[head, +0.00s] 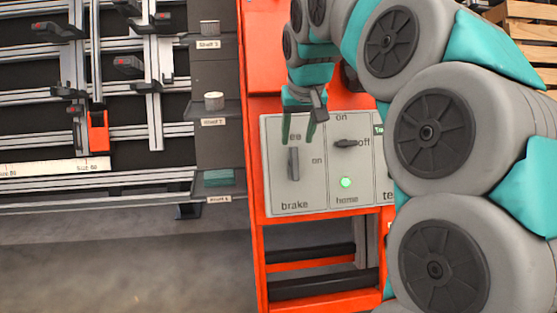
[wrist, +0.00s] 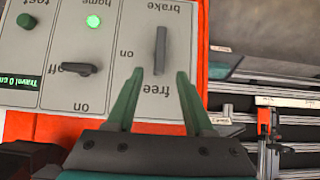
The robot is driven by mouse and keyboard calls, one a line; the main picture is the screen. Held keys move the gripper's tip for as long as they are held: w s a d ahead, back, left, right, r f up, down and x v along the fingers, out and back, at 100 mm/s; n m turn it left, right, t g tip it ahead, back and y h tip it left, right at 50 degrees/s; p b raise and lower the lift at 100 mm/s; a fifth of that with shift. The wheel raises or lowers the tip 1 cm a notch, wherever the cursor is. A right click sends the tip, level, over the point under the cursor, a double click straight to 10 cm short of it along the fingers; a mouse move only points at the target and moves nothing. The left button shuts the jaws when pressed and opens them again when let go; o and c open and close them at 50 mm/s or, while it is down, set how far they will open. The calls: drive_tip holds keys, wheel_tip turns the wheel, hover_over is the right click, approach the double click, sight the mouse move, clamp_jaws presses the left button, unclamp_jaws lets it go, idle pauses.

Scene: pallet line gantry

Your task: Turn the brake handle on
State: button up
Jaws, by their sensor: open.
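The brake handle (head: 293,163) is a dark grey bar on the grey control panel (head: 307,205). It stands upright in the head view, in line with the "free" label above it; the "on" label is to its right. "Brake" is printed below it. In the wrist view, upside down, the brake handle (wrist: 161,48) shows ahead of my gripper (wrist: 160,73). My gripper is open and empty. Its green fingertips lie either side of the handle's free-side end, with gaps on both sides. I cannot tell how far they are from the panel. In the head view my gripper (head: 299,138) partly covers "free".
Right of the brake is a second dark switch (head: 346,143) marked on and off, above a lit green home button (head: 346,182). An orange frame (head: 254,180) surrounds the panel. Left stands a rack with rails (head: 95,175) and small shelves (head: 218,190). The floor at lower left is clear.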

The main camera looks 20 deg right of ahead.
sight(295, 155)
drive_tip(key=x, duration=0.7)
drive_tip(key=shift+f, duration=0.2)
clamp_jaws()
idle(0.4)
